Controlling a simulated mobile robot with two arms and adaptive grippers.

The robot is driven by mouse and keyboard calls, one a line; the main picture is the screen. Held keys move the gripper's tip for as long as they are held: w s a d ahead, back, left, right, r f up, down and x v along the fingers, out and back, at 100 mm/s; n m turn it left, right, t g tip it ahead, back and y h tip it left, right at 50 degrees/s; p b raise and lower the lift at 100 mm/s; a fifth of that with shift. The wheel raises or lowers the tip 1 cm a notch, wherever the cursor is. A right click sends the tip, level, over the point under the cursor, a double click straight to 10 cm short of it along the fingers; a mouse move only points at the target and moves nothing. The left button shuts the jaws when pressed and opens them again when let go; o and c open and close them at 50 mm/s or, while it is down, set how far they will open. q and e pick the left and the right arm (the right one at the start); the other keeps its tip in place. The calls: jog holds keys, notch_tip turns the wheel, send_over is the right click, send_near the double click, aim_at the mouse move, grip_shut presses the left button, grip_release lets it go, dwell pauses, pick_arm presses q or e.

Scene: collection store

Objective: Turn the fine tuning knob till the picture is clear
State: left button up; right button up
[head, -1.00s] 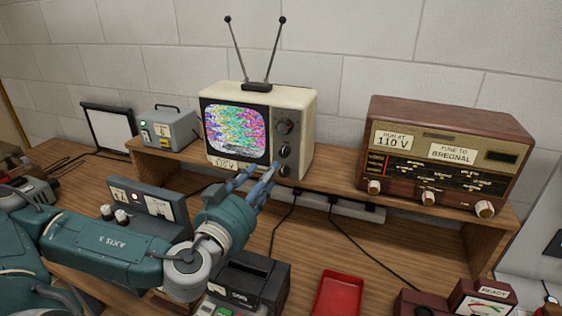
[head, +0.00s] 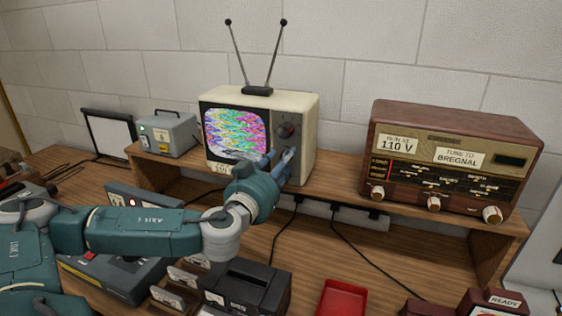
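The small cream television (head: 303,140) stands on the wooden shelf. Its screen (head: 236,134) shows scrambled bands of pink, green, blue and yellow, not a clear picture. The upper dial (head: 286,130) shows on the dark control panel at the right of the screen. My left gripper (head: 279,156) is at the lower part of this panel, fingers pointing at the set. The fingers and wrist hide the lower knobs, so I cannot tell whether the fingers touch or grip one. My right gripper is not in view.
A brown radio (head: 445,165) stands to the right on the shelf (head: 340,185), and a grey box (head: 170,133) to the left. A black device (head: 248,285) and a red tray (head: 341,300) lie below. Two antenna rods rise above the television.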

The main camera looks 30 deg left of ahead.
pick_arm(q)
grip_shut()
jog(key=m+b, duration=0.2)
jog(key=m, duration=0.2)
jog(key=shift+f, duration=0.1)
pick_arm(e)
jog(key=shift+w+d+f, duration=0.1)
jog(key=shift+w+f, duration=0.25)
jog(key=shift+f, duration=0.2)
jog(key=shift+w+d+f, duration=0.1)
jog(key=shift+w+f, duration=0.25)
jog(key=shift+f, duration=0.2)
pick_arm(q)
grip_release()
jog(key=shift+a, duration=0.1)
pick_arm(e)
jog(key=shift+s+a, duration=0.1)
